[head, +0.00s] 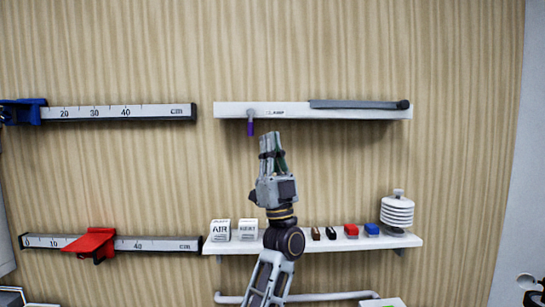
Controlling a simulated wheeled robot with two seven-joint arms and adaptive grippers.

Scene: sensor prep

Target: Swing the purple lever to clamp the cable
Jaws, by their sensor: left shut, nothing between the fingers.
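The purple lever (251,128) hangs straight down from the left part of a white wall rail (230,111) with a small label that seems to read CLAMP. A dark grey bar or cable (355,104) lies along the right part of this rail and ends in a dark round tip. I cannot tell which it is. My left gripper (270,140) points up, just below the rail and a little right of the lever's purple end. Its fingers are shut and empty, and it seems apart from the lever. My right gripper is not in view.
A white shelf (408,241) below holds two white blocks, several small coloured pieces and a ribbed white stack (397,212). Two scales with a blue slider (25,112) and a red slider (92,243) are at left. The wall above the rail is clear.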

